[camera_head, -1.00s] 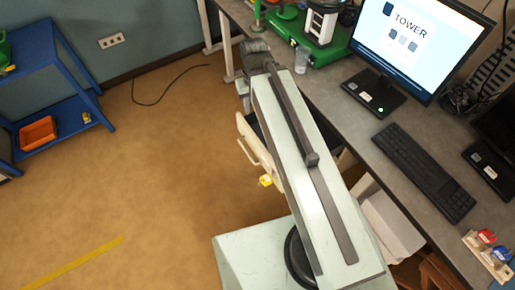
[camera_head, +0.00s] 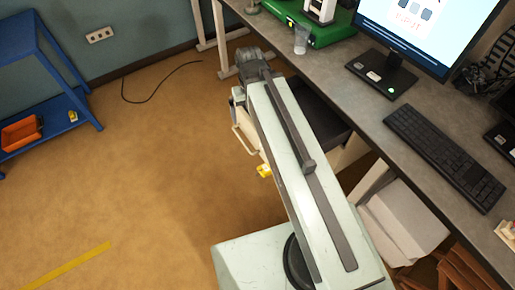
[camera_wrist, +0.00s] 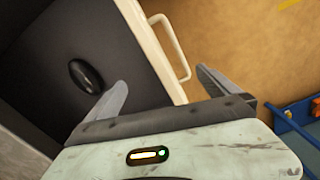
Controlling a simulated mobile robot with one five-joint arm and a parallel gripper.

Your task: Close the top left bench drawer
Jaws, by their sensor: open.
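The bench drawer (camera_head: 318,108) is pulled out from under the bench top. Its dark inside shows right of my arm, and its cream front (camera_head: 246,122) shows left of it, with a pale bar handle (camera_head: 243,141). My arm hides the middle of the drawer. In the wrist view the drawer's dark inside (camera_wrist: 60,50) holds a black oval thing (camera_wrist: 86,76). The cream front (camera_wrist: 150,50) and its handle (camera_wrist: 181,45) lie between the fingers in the picture. My gripper (camera_wrist: 161,77) is open and empty, left finger over the inside, right finger beyond the front. I cannot tell whether either touches.
The bench top (camera_head: 360,115) carries a monitor (camera_head: 430,30), a keyboard (camera_head: 444,155) and a clear cup (camera_head: 301,40). A blue shelf (camera_head: 45,120) with an orange bin (camera_head: 22,132) stands at left.

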